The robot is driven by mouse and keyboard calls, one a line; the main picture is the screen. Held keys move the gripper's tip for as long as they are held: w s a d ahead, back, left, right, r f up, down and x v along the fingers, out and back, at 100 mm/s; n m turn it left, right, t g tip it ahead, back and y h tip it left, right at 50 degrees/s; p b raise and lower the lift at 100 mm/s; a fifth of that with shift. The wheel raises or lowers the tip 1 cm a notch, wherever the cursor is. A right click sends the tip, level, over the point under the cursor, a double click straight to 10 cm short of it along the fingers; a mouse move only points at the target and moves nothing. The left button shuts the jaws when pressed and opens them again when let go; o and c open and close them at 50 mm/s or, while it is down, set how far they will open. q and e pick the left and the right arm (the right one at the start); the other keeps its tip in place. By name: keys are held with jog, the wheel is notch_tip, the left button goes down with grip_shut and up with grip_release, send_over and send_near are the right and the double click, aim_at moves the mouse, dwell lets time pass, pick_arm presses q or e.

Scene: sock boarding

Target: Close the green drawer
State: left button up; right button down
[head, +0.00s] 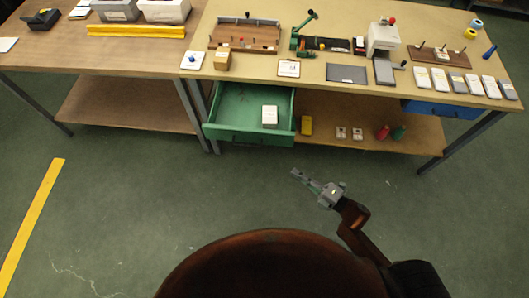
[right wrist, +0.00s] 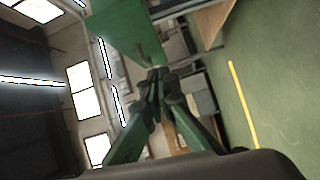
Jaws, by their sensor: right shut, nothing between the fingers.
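The green drawer (head: 249,115) is pulled out under the tabletop in the head view, left of the middle. A small white box (head: 269,116) sits inside it toward the right. My right gripper (head: 297,174) is shut and empty over the floor, in front of and a little right of the drawer, apart from it. In the right wrist view my right gripper's fingers (right wrist: 155,80) are together, with a green panel (right wrist: 125,32) beyond them; I cannot tell for sure that it is the drawer front. My left gripper is not in view.
The light table (head: 225,83) carries fixtures, grey blocks and small boxes. A blue drawer (head: 442,109) is under its right side. The floor in front is clear.

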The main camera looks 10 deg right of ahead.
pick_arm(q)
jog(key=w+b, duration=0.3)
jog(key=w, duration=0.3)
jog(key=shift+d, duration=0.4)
pick_arm(e)
jog(key=w+a+r+n+y, duration=0.1)
jog(key=w+a+r+n, duration=0.1)
jog(key=w+a, duration=0.7)
jog(key=shift+w+a+r+g+y, duration=0.35)
jog(key=shift+a+r, duration=0.2)
jog(key=shift+r, duration=0.2)
jog(key=shift+w, duration=0.1)
